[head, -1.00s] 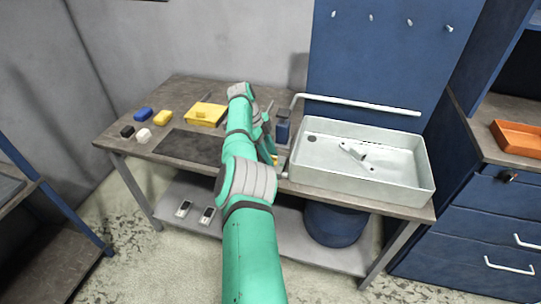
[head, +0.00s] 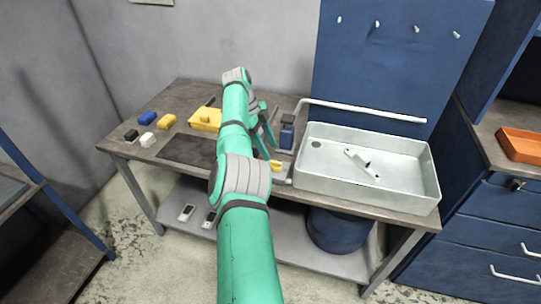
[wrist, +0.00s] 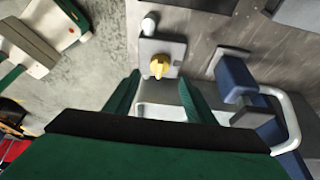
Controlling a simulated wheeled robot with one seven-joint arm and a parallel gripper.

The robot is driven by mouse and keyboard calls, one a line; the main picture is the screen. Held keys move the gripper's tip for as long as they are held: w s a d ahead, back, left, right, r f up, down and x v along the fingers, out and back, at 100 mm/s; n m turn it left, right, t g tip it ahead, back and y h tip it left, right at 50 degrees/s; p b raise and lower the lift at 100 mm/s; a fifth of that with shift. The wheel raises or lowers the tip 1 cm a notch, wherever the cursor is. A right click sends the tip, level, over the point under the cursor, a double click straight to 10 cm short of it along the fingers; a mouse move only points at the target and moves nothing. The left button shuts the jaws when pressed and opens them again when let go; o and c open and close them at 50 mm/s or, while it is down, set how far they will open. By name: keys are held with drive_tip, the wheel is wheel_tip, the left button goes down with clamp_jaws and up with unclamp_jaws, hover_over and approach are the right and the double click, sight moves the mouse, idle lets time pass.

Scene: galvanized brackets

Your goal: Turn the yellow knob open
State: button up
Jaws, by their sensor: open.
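The yellow knob (wrist: 159,66) sits on a small grey plate (wrist: 172,48) in the wrist view. In the head view the knob (head: 276,165) is a small yellow patch at the bench's front, left of the sink, partly beside my arm. My gripper (wrist: 159,88) is open and empty. Its two green fingers point toward the plate, one on each side of the knob's line, with the knob just beyond the tips. I cannot tell the height gap. In the head view my gripper (head: 266,130) is partly hidden by my arm.
A blue dispenser-like block (wrist: 237,82) stands right of the knob, also in the head view (head: 287,134). A white bent pipe (head: 365,110) runs above the sink basin (head: 425,185). Yellow, blue, black and white blocks lie at the bench's left. A dark mat (head: 185,150) is clear.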

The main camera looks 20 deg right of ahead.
drive_tip(key=v, duration=0.4)
drive_tip(key=shift+s, duration=0.1)
drive_tip(key=shift+f, duration=0.1)
idle(0.3)
